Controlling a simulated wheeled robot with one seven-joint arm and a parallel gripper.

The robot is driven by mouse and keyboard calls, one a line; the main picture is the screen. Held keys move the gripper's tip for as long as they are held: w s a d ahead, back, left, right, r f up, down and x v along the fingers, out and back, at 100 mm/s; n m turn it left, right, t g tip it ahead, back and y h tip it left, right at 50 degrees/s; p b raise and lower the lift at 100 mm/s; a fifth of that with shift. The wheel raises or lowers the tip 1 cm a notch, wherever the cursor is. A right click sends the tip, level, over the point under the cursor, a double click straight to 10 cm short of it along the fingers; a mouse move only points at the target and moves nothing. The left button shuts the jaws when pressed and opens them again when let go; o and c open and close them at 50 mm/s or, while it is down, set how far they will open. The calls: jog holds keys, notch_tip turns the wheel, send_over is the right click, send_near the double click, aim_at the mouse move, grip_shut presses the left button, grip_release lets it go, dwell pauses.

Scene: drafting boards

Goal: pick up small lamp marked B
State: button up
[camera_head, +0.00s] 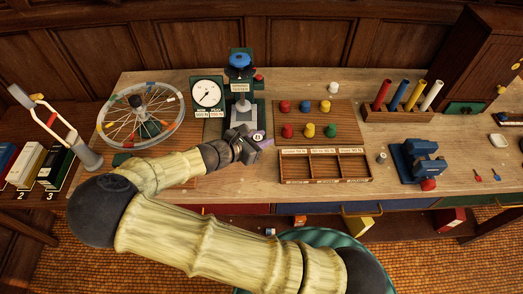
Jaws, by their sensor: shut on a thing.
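My gripper (246,150) is at the middle of the workbench, just in front of the green tester stand. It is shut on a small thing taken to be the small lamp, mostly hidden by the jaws. A round white tag with a dark mark (257,138) shows at the jaws' far right side. The mark is too small to read surely as B. A bit of purple (267,142) shows beside the tag. I cannot tell whether the held thing touches the bench.
The tester stand (240,90) and round dial gauge (207,96) stand close behind my gripper. A spoked wheel (141,115) is at left. A divided wooden tray (325,181), coloured knobs on a board (345,115) and a blue vise (414,163) are at right.

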notch_tip(320, 180, up, 8)
jog(key=shift+r, duration=0.1)
dwell(0.7)
